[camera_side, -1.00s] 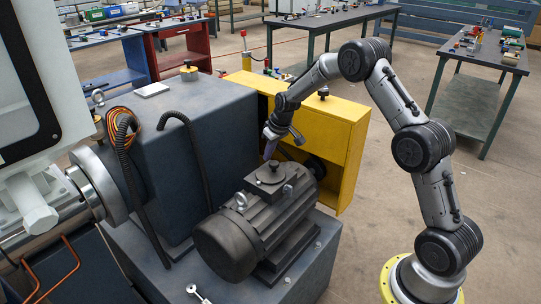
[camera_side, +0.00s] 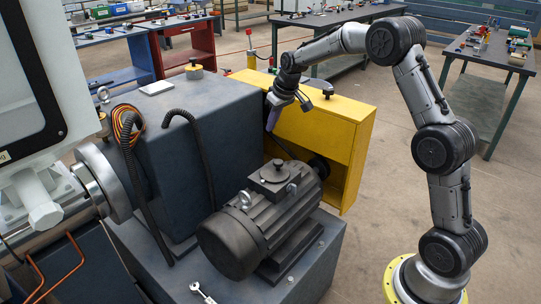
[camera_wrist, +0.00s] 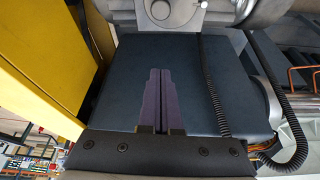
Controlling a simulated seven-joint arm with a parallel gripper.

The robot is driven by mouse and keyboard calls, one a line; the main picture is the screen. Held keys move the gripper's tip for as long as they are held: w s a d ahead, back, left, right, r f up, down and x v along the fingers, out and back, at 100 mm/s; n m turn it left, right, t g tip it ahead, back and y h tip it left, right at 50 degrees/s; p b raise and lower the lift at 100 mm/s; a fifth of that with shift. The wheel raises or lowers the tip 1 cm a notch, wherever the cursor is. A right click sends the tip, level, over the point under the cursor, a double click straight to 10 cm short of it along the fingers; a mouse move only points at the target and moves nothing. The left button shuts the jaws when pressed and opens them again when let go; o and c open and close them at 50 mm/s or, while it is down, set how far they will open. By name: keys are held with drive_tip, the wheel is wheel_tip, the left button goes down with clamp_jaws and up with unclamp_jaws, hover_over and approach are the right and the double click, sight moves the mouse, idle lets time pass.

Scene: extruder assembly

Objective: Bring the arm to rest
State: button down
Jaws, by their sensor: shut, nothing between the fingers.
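My gripper (camera_side: 271,121) is up beside the dark blue machine housing (camera_side: 215,110), in front of the yellow guard (camera_side: 318,135), in the side view. Its purple fingers point down. In the wrist view my gripper (camera_wrist: 159,80) has its two fingers side by side with only a thin line between them, shut and empty. The dark blue housing (camera_wrist: 125,60) lies behind the fingers there.
The black motor (camera_side: 262,222) stands below my gripper on the blue base. A wrench-like tool (camera_side: 203,293) lies on the base in front. A black hose (camera_wrist: 215,85) runs along the housing. Workbenches (camera_side: 340,22) stand behind, with open floor to the right.

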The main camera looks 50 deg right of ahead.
drive_tip(key=s+a+r+t, duration=0.15)
drive_tip(key=a+r, duration=0.25)
drive_tip(key=r, duration=0.4)
drive_tip(key=s+a+r+n+t, duration=0.1)
drive_tip(key=s+a+r, duration=0.35)
drive_tip(key=s, duration=0.35)
drive_tip(key=s+a+r+n+t, duration=0.1)
drive_tip(key=s+a+r, duration=0.3)
drive_tip(key=s+r, duration=0.25)
drive_tip(key=s+a+f, duration=0.1)
drive_tip(key=s+f, duration=0.2)
drive_tip(key=s, duration=0.4)
drive_tip(key=s+a+f+g, duration=0.1)
drive_tip(key=s+f, duration=0.2)
drive_tip(key=s, duration=0.4)
drive_tip(key=s+a+f+m+g, duration=0.1)
drive_tip(key=s+f, duration=0.3)
drive_tip(key=s, duration=0.4)
